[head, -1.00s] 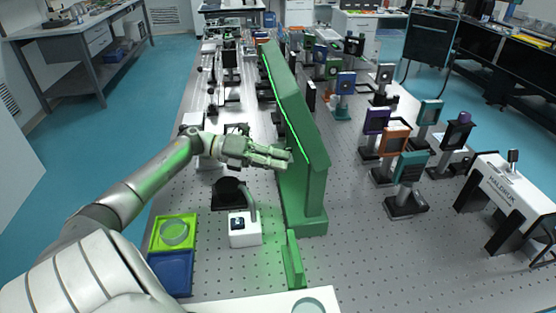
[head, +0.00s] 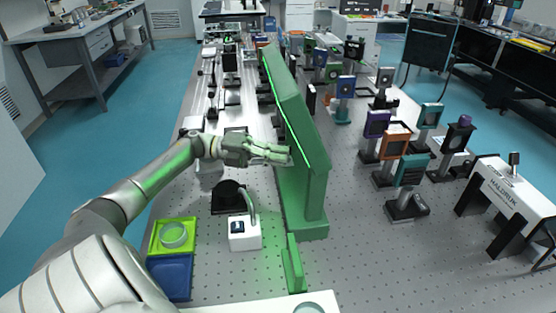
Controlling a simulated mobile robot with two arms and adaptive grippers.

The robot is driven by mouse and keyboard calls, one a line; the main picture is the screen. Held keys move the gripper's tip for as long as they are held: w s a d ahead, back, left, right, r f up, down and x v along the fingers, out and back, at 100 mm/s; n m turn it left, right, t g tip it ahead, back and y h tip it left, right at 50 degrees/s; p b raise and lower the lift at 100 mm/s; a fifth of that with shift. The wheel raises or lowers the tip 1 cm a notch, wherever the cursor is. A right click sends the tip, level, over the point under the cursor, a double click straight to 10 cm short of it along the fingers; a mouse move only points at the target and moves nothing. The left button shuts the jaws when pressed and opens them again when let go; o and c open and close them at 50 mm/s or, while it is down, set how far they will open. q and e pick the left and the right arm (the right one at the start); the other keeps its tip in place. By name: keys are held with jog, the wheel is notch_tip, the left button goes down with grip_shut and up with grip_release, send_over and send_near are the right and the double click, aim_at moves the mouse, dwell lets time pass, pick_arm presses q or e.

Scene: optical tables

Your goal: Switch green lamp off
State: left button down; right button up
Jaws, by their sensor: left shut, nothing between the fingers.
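The green lamp is a long green housing (head: 304,140) standing along the middle of the optical table, with a lit bright green strip (head: 287,110) on its left side. My left gripper (head: 288,155) is shut and empty, with its fingertips at the housing's left face, just below the strip. I cannot tell whether they touch it. Green light falls on my arm and the table. A white box with a dark button (head: 244,232) stands on the table nearer to me, below the gripper. My right gripper is not in view.
A green tray (head: 158,236) with a round dish and a blue tray (head: 170,279) lie at the near left. A black round-topped part (head: 229,197) stands beside the white box. Several optic mounts and a white HALDRUX bridge (head: 513,194) stand on the right.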

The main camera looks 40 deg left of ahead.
pick_arm(q)
jog(key=shift+w+a+r+n, duration=0.1)
jog(key=shift+a+r+n, duration=0.1)
jog(key=shift+n, duration=0.4)
jog(key=shift+w+a, duration=0.1)
jog(key=shift+r, duration=0.1)
jog(key=shift+v, duration=6.05)
jog(key=shift+f, duration=0.25)
